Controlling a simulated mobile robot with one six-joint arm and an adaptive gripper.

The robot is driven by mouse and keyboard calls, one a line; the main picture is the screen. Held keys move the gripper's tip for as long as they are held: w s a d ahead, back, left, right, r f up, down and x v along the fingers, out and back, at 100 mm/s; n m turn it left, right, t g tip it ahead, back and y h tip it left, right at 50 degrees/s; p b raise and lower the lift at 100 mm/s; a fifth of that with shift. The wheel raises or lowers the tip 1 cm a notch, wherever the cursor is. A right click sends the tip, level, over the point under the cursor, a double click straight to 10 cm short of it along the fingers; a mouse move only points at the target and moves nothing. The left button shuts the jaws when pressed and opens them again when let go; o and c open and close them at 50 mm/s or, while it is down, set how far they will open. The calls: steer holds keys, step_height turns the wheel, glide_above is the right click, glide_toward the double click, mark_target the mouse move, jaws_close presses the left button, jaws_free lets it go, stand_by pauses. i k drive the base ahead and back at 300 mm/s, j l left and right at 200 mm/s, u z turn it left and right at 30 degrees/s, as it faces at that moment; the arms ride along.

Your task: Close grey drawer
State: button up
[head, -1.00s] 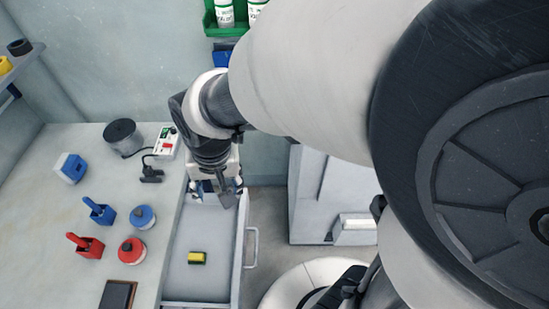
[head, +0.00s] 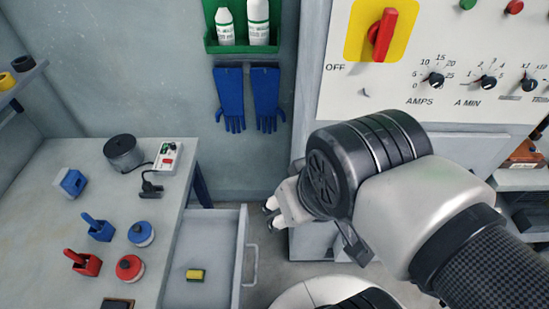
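The grey drawer (head: 212,236) is pulled out from the right side of the workbench, at the lower middle of the head view. Its handle (head: 252,265) is on the drawer's right-hand front. A yellow and black block (head: 195,275) lies inside the drawer. My gripper (head: 268,207) is to the right of the drawer's far end, pointing left, and looks apart from the drawer and handle. Its fingers are small and partly hidden behind the wrist, and I see nothing held in them.
Blue gloves (head: 248,97) hang on the back wall under a green shelf (head: 212,42). A grey control cabinet (head: 400,90) stands close behind my arm. Floor shows between drawer and cabinet.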

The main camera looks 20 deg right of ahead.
mark_target(214, 241)
steer(key=k+l+u, duration=0.1)
steer(key=u, duration=0.3)
steer(key=k+u, duration=0.15)
steer(key=u, duration=0.2)
steer(key=k+j+u, duration=0.15)
steer(key=u, duration=0.2)
steer(key=j+u, duration=0.4)
steer(key=k+l, duration=0.05)
